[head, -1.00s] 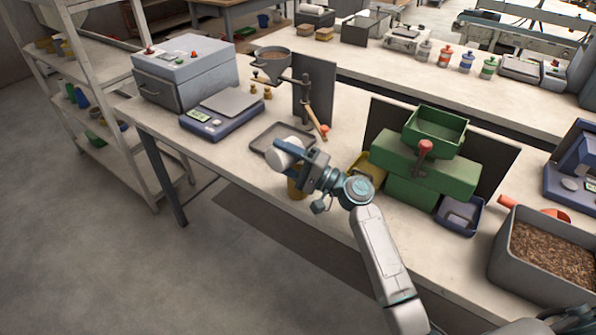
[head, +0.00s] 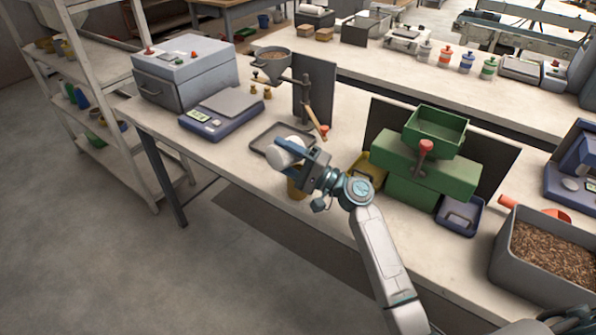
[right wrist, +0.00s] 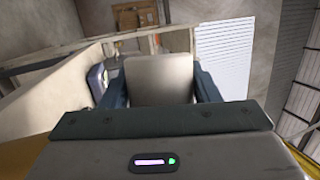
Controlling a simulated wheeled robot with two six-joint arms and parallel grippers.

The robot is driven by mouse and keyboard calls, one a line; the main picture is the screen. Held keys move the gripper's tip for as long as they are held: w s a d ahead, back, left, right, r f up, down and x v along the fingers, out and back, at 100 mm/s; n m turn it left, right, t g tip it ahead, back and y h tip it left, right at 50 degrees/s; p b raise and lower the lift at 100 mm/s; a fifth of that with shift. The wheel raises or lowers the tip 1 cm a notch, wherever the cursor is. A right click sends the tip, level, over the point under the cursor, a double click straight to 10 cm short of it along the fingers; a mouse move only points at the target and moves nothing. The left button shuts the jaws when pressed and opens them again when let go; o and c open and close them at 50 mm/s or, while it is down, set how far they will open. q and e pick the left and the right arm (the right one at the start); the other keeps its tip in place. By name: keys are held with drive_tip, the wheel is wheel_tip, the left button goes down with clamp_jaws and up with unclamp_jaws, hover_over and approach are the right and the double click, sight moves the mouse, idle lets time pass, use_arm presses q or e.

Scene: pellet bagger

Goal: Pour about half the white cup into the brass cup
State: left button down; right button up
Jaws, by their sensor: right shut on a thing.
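The white cup (head: 287,151) is held tilted, well off upright, above the front part of the bench. My right gripper (head: 292,149) is shut on it. In the right wrist view the cup's pale wall (right wrist: 160,80) fills the space between the two dark fingers. The brass cup (head: 297,186) stands on the bench just below, partly hidden by my gripper and the white cup. The inside of both cups is hidden, so I cannot tell how much is in either. My left gripper is not in view.
A grey tray (head: 262,138) lies right behind the white cup. A blue scale (head: 212,124) is to the left. A funnel (head: 272,65) on a stand is behind. A yellow bin (head: 372,171) and a green machine (head: 424,172) stand close on the right.

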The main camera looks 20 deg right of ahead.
drive_tip(key=shift+w+d+r+m+t+h+b, duration=0.15)
drive_tip(key=shift+m+t, duration=0.2)
drive_tip(key=shift+m, duration=0.3)
drive_tip(key=shift+d+r+m+t+h+b, duration=0.1)
drive_tip(key=shift+d+r+m+t+b, duration=0.15)
drive_tip(key=shift+m, duration=0.45)
drive_tip(key=shift+w+d+r+m+t+h+b, duration=0.1)
drive_tip(key=shift+m+t, duration=0.3)
drive_tip(key=shift+m, duration=0.25)
idle(2.3)
